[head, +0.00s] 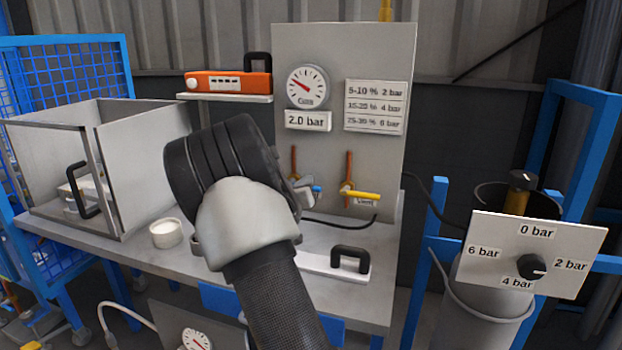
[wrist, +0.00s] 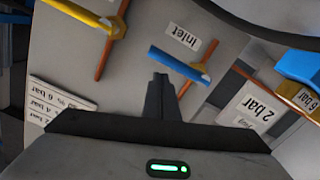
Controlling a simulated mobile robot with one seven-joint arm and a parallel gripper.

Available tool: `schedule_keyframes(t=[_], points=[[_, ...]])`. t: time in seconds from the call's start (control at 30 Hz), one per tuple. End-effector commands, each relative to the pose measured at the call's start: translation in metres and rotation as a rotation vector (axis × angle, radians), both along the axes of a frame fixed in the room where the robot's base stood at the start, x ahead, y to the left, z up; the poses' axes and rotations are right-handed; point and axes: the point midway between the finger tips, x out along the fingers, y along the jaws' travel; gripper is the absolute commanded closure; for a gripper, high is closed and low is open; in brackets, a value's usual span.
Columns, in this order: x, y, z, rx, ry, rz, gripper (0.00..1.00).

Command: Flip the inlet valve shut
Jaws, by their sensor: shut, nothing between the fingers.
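The inlet valve has a blue lever handle (wrist: 178,65) on a copper pipe, with the "Inlet" label (wrist: 184,40) beside it in the wrist view. The lever lies across its pipe. In the head view only a bit of the blue handle (head: 317,188) shows, just right of my wrist. My gripper (wrist: 160,82) is shut and empty. Its dark fingertips appear close to the blue lever, near the middle of its length. I cannot tell whether they touch it. In the head view my arm hides most of the gripper.
A second valve with a yellow lever (head: 362,195) stands to the right, also across its pipe. The panel (head: 345,50) carries a round gauge (head: 307,87) and a 2.0 bar sign. A white cup (head: 166,233) and a black-handled plate (head: 335,265) are on the bench.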

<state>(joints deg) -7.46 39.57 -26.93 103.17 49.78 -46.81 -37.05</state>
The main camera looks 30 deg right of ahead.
Motion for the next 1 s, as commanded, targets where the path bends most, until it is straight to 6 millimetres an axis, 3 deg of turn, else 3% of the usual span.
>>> schedule_keyframes(t=[1.0], points=[[-0.002,0.001,-0.016,0.003,0.008,-0.002,1.0]])
